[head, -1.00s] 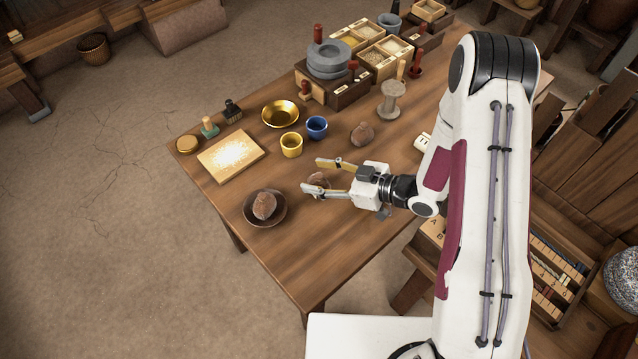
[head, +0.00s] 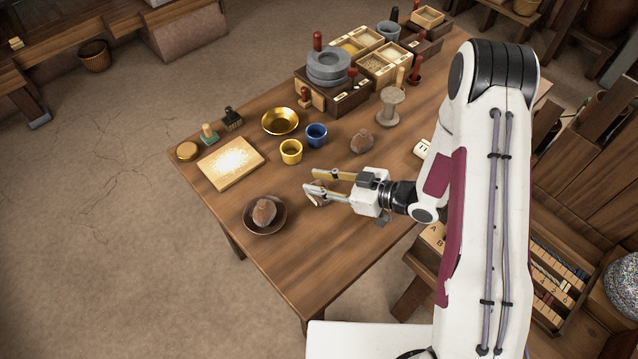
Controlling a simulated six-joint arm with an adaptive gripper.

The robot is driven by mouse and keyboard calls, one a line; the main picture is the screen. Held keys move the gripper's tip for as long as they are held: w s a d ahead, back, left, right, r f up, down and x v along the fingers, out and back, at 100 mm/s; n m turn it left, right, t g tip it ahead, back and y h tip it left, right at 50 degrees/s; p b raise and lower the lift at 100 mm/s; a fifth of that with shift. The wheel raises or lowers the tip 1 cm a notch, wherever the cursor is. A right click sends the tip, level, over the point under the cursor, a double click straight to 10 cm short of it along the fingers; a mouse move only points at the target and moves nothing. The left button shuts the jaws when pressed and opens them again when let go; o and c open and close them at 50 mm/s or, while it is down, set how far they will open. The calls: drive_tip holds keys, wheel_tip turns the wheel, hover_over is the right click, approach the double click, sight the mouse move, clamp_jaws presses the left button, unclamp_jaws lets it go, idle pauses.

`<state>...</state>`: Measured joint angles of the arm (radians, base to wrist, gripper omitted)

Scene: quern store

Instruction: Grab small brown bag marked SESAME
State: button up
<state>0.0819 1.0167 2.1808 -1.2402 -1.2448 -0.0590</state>
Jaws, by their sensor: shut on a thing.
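My gripper (head: 312,184) is low over the near part of the wooden table, its fingers closed in on a small brown bag (head: 317,198). The fingers hide much of this bag. A second brown bag (head: 264,211) sits in a dark round dish (head: 281,221) to the left of my gripper. A third brown bag (head: 361,142) stands on the table behind my gripper. No marking can be read on any of the bags from here.
A yellow cup (head: 291,152), a blue cup (head: 317,135) and a brass bowl (head: 280,121) stand behind my gripper. A board with pale flour (head: 213,176) lies to the left. A wooden spool (head: 391,106) and a grey quern (head: 328,66) stand farther back. The table's near corner is clear.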

sight(318, 182)
drive_tip(key=shift+s+d+f, duration=0.1)
drive_tip(key=shift+s+f, duration=0.05)
drive_tip(key=shift+s, duration=0.05)
drive_tip(key=shift+c, duration=0.2)
drive_tip(key=shift+w+r, duration=0.15)
drive_tip(key=shift+r, duration=4.85)
clamp_jaws()
drive_tip(key=shift+a, duration=0.2)
